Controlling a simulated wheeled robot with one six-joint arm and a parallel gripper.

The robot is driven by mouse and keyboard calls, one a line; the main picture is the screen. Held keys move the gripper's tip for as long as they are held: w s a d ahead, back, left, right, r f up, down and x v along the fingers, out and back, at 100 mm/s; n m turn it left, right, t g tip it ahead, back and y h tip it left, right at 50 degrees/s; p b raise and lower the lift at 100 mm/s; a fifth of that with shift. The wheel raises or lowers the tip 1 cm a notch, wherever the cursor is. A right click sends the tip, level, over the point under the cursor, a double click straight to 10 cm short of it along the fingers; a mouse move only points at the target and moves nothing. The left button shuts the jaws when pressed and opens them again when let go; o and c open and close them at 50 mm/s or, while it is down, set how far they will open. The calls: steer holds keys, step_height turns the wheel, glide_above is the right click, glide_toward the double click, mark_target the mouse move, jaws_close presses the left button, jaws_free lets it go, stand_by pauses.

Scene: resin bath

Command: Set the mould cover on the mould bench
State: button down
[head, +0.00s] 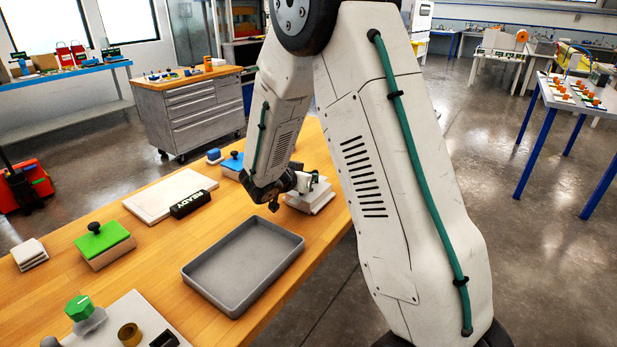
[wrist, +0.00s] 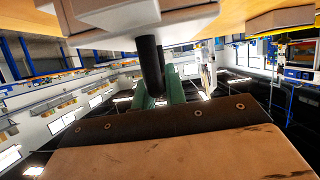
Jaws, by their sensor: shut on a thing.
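My gripper (head: 306,188) is partly hidden by my arm in the head view, over the right edge of the wooden table (head: 168,262). A pale, off-white slab (head: 313,204) sits just below it, and I take this to be the mould cover. In the wrist view the green fingers (wrist: 158,92) are closed around a dark upright post (wrist: 148,56) that meets the pale slab (wrist: 112,32). I cannot tell whether the slab rests on something or hangs clear. Which surface is the mould bench is not clear.
A grey tray (head: 243,265) lies in front of my gripper. A white board (head: 165,196), a black READY sign (head: 190,204), a green-topped block (head: 103,240) and a blue-topped block (head: 232,163) stand around it. A blue-legged table (head: 573,93) is at far right, across open floor.

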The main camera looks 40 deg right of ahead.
stand_by(0.3)
steer(key=c, duration=1.5)
jaws_free()
steer(key=shift+f, duration=0.1)
steer(key=shift+o, duration=0.2)
steer(key=v, duration=1.2)
steer(key=s+d+r+n+g+y, duration=0.15)
steer(key=s+r, duration=0.25)
steer(key=s, duration=0.5)
steer(key=s+r+n+g+y, duration=0.3)
steer(key=s+r, duration=0.1)
steer(key=s, duration=0.4)
steer(key=s+a+r+n+t+y, duration=0.1)
steer(key=s+a+r+n+y, duration=0.1)
steer(key=s+a+n+y, duration=0.6)
steer(key=s+a+n, duration=0.1)
steer(key=s+a, duration=0.1)
steer(key=s, duration=0.4)
steer(key=shift+s+r, duration=0.3)
steer(key=shift+r, duration=0.1)
steer(key=shift+t, duration=0.25)
